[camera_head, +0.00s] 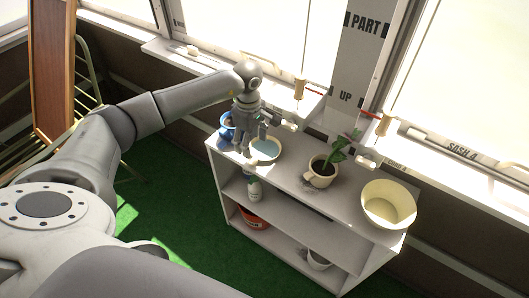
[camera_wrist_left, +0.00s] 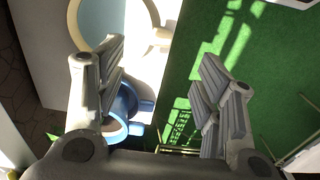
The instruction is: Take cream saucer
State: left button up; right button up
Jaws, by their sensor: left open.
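The cream saucer (camera_head: 277,158) sits on the left part of the shelf unit's top. It is a shallow round dish with a cream rim and a pale blue inside. In the left wrist view the saucer (camera_wrist_left: 155,14) is cut by the top edge, and a finger covers part of it. A small cream knob (camera_wrist_left: 160,38) shows at its rim. My left gripper (camera_head: 244,150) is open, with its fingers pointing down by the saucer's left side. In the wrist view the space between the fingers (camera_wrist_left: 160,80) holds nothing gripped. My right gripper is not in view.
A blue pot (camera_head: 226,122) stands close behind the left gripper; it also shows in the wrist view (camera_wrist_left: 125,108). A potted plant (camera_head: 322,172) and a large cream pot (camera_head: 388,205) stand farther right. A bottle (camera_head: 254,189) and an orange pot (camera_head: 250,218) are on lower shelves.

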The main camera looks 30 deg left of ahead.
aim_at(254, 159)
pick_arm(q)
notch_tip(254, 159, down, 3)
jog(key=shift+d+b, duration=0.1)
jog(key=shift+b, duration=0.45)
jog(key=shift+w+f, duration=0.2)
jog(key=shift+f, duration=0.3)
jog(key=f+b, duration=0.2)
jog(key=f, duration=0.1)
jog(key=shift+d+f+b, duration=0.2)
jog(key=shift+f+b, duration=0.1)
jog(key=shift+b, duration=0.05)
jog(key=shift+w+f, duration=0.1)
jog(key=shift+f, duration=0.25)
jog(key=shift+c, duration=1.3)
jog(key=c, duration=0.8)
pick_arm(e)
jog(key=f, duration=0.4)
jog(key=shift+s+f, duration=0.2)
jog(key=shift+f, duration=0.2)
pick_arm(q)
jog(key=shift+r, duration=0.15)
